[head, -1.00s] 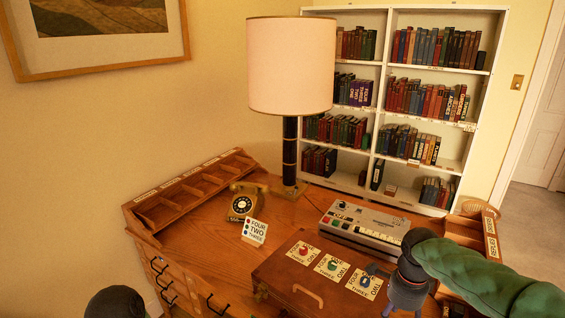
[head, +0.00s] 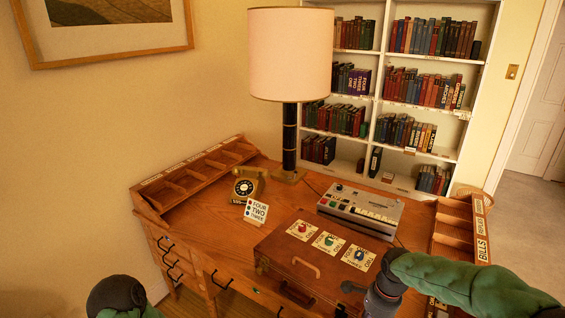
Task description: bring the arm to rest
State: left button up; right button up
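My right arm comes in from the right in a green sleeve. Its dark gripper (head: 350,288) is beside the front right corner of the wooden box (head: 281,262), and no object shows in it. Its fingers are small and dark, so I cannot tell whether they are open or shut. On the box lid are three cards with a red button (head: 303,227), a green button (head: 328,241) and a blue button (head: 359,254). Part of my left arm (head: 118,294) shows at the bottom left; its gripper is out of view.
The wooden desk (head: 205,225) carries a black-dialed telephone (head: 245,187), a number card (head: 256,212), a tall lamp (head: 290,55), a grey keyed machine (head: 361,209) and side trays (head: 455,225). A bookcase (head: 480,60) stands behind. Some desktop left of the box is clear.

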jog(key=s+a+f+n+y, duration=0.1)
jog(key=s+a+f+n, duration=0.2)
jog(key=f, duration=0.5)
jog(key=s+a+f+n+y, duration=0.1)
jog(key=a+f+n, duration=0.35)
jog(key=f, duration=0.35)
jog(key=s+a+f+n, duration=0.3)
jog(key=s+f, duration=0.3)
jog(key=s, duration=0.1)
jog(key=s+a+f+n, duration=0.3)
jog(key=s+f+n, duration=0.1)
jog(key=s+f, duration=0.2)
jog(key=shift+s+y, duration=0.4)
jog(key=shift+s, duration=0.15)
jog(key=shift+a, duration=0.1)
